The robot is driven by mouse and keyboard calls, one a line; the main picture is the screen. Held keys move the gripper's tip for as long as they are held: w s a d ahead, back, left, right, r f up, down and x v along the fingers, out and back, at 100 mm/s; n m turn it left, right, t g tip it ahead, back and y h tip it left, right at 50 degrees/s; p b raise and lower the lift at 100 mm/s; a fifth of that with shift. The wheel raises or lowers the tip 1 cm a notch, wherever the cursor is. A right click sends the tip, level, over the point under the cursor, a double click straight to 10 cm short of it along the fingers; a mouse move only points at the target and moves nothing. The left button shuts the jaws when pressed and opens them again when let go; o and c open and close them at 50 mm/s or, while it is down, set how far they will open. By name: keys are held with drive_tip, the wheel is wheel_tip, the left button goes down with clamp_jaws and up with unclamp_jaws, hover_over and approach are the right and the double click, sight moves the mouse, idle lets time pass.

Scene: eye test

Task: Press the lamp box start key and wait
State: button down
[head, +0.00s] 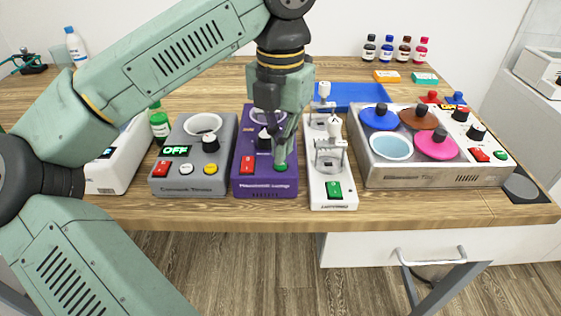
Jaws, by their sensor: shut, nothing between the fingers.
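My gripper (281,160) points down over the front panel of a purple box (265,188), its fingers shut and empty. The fingertips are at or just above a green key (281,168) on the right of that panel and partly cover it. I cannot tell whether they touch it. A red key (247,165) is on the left of the panel. A round opening and a dark knob on the box are partly hidden by my gripper. The labels are too small to read, so I cannot tell surely which device is the lamp box.
A grey box (221,140) with a lit OFF display stands left of the purple box. A narrow white device (334,201) with a green switch stands close on its right. A large unit (440,176) with coloured discs is further right. Small bottles stand at the back right.

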drive_tip(key=shift+f+b, duration=0.8)
drive_tip(key=shift+f, duration=0.25)
drive_tip(key=shift+r, duration=0.1)
idle(0.4)
wheel_tip(320, 180, up, 8)
drive_tip(key=p, duration=0.5)
drive_tip(key=shift+p, duration=0.4)
idle(0.3)
